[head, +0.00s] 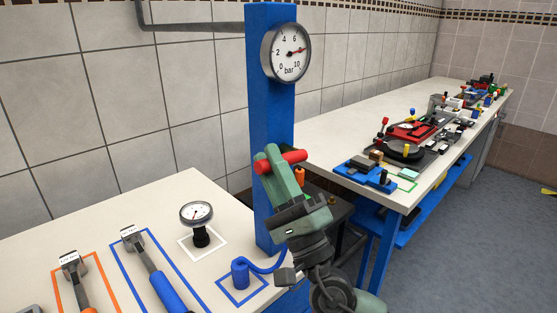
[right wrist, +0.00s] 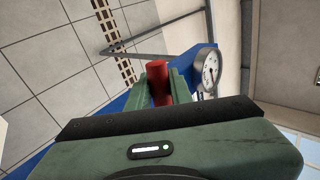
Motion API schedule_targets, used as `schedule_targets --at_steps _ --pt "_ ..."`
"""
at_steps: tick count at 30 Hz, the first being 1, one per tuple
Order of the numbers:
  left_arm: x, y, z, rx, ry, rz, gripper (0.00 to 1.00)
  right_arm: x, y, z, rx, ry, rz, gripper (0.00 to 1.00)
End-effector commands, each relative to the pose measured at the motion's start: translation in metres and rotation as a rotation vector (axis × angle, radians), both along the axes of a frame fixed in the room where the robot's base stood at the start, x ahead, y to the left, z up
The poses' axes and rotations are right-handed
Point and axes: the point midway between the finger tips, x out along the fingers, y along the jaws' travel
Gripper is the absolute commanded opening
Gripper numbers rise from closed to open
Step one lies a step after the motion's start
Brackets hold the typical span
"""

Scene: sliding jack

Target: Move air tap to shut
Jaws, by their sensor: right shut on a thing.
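The air tap's red handle (head: 292,157) is at the blue post (head: 270,90), below the round bar gauge (head: 286,52). In the head view it lies nearly level, its right end tilted slightly up. My right gripper (head: 274,162), green, is shut on the red handle, covering its middle and the tap body. In the right wrist view the red handle (right wrist: 157,80) shows between the two green fingers (right wrist: 159,90). My left gripper is out of view.
A second bench (head: 345,130) with several fixtures extends behind, to the right.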

Motion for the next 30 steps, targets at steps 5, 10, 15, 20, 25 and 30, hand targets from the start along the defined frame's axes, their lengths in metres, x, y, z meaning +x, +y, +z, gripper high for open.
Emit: schedule_targets --at_steps 5,10,15,20,25,30 --pt "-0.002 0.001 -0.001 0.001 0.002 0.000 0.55 -0.002 0.000 0.000 -0.009 -0.008 -0.004 0.00" --pt "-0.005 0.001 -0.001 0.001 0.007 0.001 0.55 -0.002 0.000 0.000 -0.010 -0.008 -0.004 0.00" --pt "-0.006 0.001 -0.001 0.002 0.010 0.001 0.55 -0.002 0.000 0.000 -0.009 -0.009 -0.004 0.30" --pt "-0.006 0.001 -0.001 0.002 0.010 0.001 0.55 -0.002 0.000 0.000 -0.009 -0.008 -0.004 0.30" --pt "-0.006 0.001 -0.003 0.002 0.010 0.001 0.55 -0.003 0.000 -0.002 -0.009 -0.007 -0.003 0.30" --pt "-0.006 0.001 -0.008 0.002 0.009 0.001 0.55 -0.013 -0.007 -0.010 -0.009 -0.007 -0.004 0.30"
